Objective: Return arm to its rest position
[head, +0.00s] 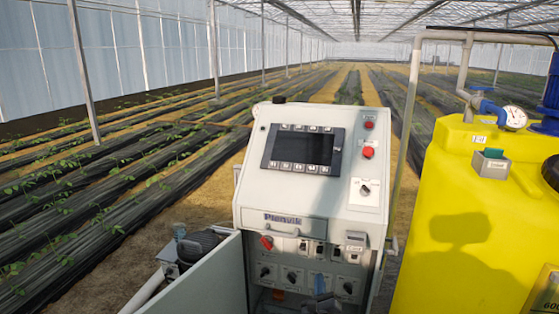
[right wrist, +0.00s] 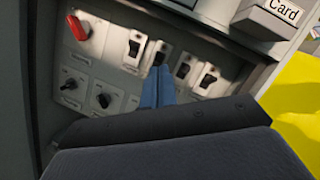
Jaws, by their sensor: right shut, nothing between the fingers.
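My right gripper (head: 320,284) is low in the head view, in front of the lower switch panel of a pale grey control cabinet (head: 255,180). In the right wrist view its blue fingers (right wrist: 158,86) are together with nothing between them. Their tips appear just below a row of black rocker switches (right wrist: 160,53). Whether they touch the panel cannot be told. Most of my right arm is out of the head view. My left gripper is not in view.
A red handle (head: 266,242) and several knobs stick out from the panel. The cabinet has a dark screen (head: 302,149) and red buttons. A yellow tank (head: 455,220) with pipes and a gauge (head: 514,117) stands at the right. A motor (head: 197,246) sits lower left.

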